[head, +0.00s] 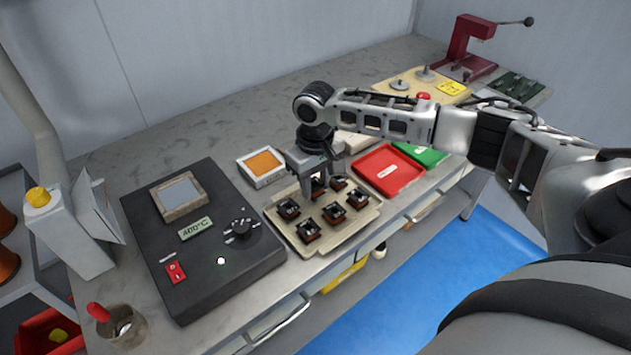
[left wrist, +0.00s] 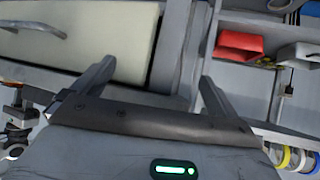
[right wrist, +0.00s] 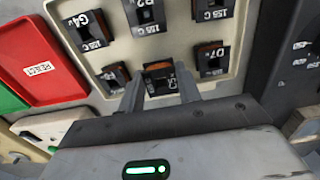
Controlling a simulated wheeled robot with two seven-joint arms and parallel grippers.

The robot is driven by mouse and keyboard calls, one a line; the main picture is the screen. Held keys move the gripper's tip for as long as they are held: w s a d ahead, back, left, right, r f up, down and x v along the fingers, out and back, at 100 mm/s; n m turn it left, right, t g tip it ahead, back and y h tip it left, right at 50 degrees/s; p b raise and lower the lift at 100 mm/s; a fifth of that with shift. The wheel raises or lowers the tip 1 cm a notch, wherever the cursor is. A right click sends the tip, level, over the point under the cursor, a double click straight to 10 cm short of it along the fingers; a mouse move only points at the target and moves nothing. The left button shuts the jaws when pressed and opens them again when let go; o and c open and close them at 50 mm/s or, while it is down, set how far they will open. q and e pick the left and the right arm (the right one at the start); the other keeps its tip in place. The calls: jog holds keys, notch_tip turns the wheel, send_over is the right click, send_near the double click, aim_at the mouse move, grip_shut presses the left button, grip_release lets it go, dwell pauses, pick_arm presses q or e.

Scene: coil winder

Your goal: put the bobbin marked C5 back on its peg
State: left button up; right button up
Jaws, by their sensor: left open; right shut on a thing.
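A beige tray (head: 357,223) holds several small dark bobbins with copper-coloured windings, seen in the head view. My right gripper (head: 321,184) points down over the tray's back row. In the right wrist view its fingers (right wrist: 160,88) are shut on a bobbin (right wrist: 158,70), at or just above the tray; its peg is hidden. The mark on this bobbin is partly covered and I cannot read it fully. Neighbouring bobbins carry labels such as G4 (right wrist: 88,27) and D1 (right wrist: 211,60). My left gripper (left wrist: 155,75) is open and empty, away from the tray, and out of the head view.
A red REJECT tray (head: 388,170) and a green tray (head: 420,153) lie right of the bobbin tray. A black 400°C heater unit (head: 205,260) stands left, and a white box with an orange top (head: 262,165) behind. Other bobbins sit close around the right fingers.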

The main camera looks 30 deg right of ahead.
jog(key=shift+f, duration=0.25)
jog(key=shift+f, duration=0.85)
jog(key=o, duration=1.1)
jog(key=shift+c, duration=0.2)
notch_tip(320, 180, up, 16)
jog(key=shift+b, duration=0.4)
jog(key=shift+f, duration=0.1)
